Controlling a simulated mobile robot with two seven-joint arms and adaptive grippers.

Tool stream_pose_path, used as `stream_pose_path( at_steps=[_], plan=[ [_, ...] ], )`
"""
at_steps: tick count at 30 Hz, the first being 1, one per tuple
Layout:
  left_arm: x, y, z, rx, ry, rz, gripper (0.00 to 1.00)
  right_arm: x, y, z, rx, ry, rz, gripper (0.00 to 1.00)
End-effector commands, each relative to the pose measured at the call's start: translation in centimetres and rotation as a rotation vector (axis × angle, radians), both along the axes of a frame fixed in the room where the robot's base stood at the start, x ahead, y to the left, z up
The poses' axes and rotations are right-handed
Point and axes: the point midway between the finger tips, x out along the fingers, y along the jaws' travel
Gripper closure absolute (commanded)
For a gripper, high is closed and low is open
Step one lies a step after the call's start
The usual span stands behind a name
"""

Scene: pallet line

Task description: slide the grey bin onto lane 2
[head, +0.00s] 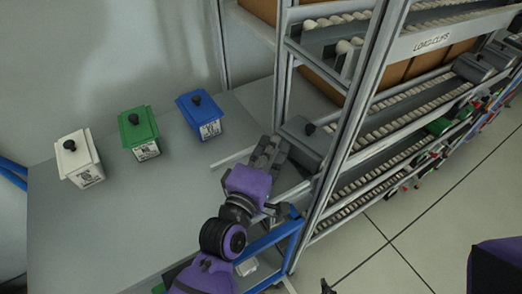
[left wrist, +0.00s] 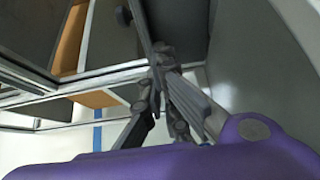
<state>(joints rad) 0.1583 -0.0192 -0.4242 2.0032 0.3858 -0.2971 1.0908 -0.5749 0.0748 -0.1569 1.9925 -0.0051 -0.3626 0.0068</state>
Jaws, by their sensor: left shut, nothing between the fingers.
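The grey bin (head: 300,146), with a black knob on its lid, sits at the left end of the rack, partly behind a front upright. It lines up with a roller lane (head: 350,140) inside the rack; I cannot read a lane number. My left gripper (head: 268,152) is shut and empty, just left of the bin, its fingers close to the bin's near-left side. Whether they touch cannot be told. In the left wrist view the shut fingers (left wrist: 158,72) point at a dark grey surface, likely the bin.
White (head: 78,160), green (head: 139,133) and blue (head: 201,116) lidded bins stand on the grey table (head: 110,220) to the left. The rack's metal upright (head: 345,135) stands close right of the grey bin. A blue bar (head: 272,242) lies beside my left arm.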

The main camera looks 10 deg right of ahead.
Motion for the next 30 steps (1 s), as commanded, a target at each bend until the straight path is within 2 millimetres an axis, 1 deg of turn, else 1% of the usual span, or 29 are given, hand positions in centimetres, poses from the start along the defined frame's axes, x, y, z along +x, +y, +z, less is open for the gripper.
stream_pose_path(
  at_steps=[11, 13, 16, 18, 24, 30],
  plan=[
    [0.1, -0.3, 0.1, 0.001, -0.001, 0.0, 1.0, 0.2, 0.0, 0.2, 0.001, -0.004, -0.001, 1.0],
    [0.2, -0.7, 0.1, 0.0, 0.0, 0.0, 1.0, 0.4, 0.0, 0.4, -0.001, -0.007, 0.001, 1.0],
    [0.5, -1.9, 0.3, -0.001, -0.001, -0.001, 1.0, 0.7, 0.0, 0.9, 0.0, -0.013, 0.001, 1.0],
    [0.6, -2.3, 0.3, -0.002, -0.002, 0.0, 1.0, 0.6, 0.0, 0.9, 0.001, -0.012, 0.002, 1.0],
    [0.5, -2.3, 0.1, -0.001, -0.001, 0.0, 1.0, 0.1, 0.0, 0.4, -0.001, 0.0, 0.006, 1.0],
    [0.6, -2.2, 0.1, 0.0, -0.001, 0.0, 1.0, -0.1, -0.1, 0.4, -0.002, 0.004, 0.005, 1.0]
  ],
)
